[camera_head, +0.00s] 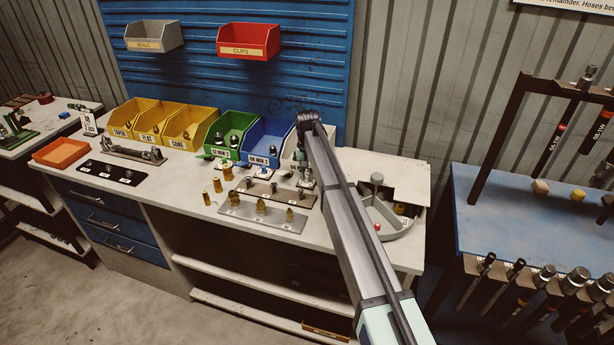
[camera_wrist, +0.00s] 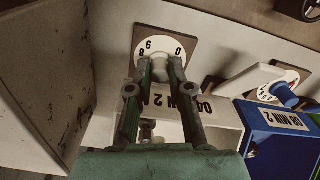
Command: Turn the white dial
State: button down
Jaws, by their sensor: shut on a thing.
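The white dial (camera_wrist: 158,44) shows in the wrist view, a round face on a brown square plate with the digits 8, 9 and 0 visible on its rim. My gripper (camera_wrist: 160,66) reaches up from below, its two green-grey fingers shut on the pale knob (camera_wrist: 158,68) at the dial's middle. The fingers and knob hide the lower part of the face. In the head view my arm crosses the right part of the workbench (camera_head: 240,195), and I cannot make out the dial there.
In the wrist view, a second dial with a blue knob (camera_wrist: 284,94) is at right above a blue bin (camera_wrist: 275,123). A brown panel (camera_wrist: 48,85) stands close at left. The head view shows yellow bins (camera_head: 190,127) and a row of fittings (camera_head: 262,208) on the bench.

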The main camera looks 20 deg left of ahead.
aim_at(307, 175)
jog(key=n+b, duration=0.1)
jog(key=n, duration=0.3)
jog(key=shift+f+n+b, duration=0.1)
jog(key=shift+n+b, duration=0.2)
jog(key=n+b, duration=0.1)
jog(key=n, duration=0.3)
jog(key=shift+n, duration=0.3)
jog(key=c, duration=1.1)
grip_release()
notch_tip(307, 175, up, 12)
jog(key=shift+r, duration=0.15)
